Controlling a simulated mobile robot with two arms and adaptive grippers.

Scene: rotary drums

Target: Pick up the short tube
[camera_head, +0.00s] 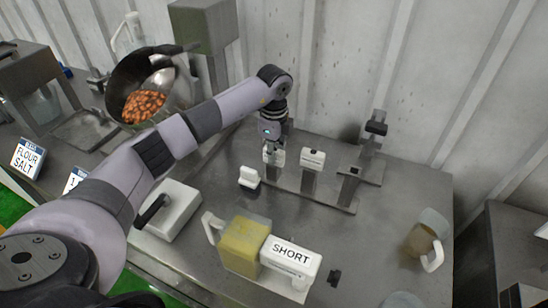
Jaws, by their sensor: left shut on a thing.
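My left gripper (271,150) points down at the back of the steel table, its fingers shut on a small white piece (277,158) at the rack. This piece appears to be the short tube, but the fingers hide much of it and its label cannot be read. Whether it still touches its rack post cannot be told. A similar white-topped piece (312,158) stands just to the right on a grey post. A white block marked SHORT (291,256) lies at the table's front, beside a yellow container. My right gripper is not in view.
Another white piece (249,178) stands left of the rack base (325,201). A dark clamp stand (372,140) rises at the back right. A jug (424,241) stands at the right and a pan of brown pieces (143,105) at the left. The table's middle right is clear.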

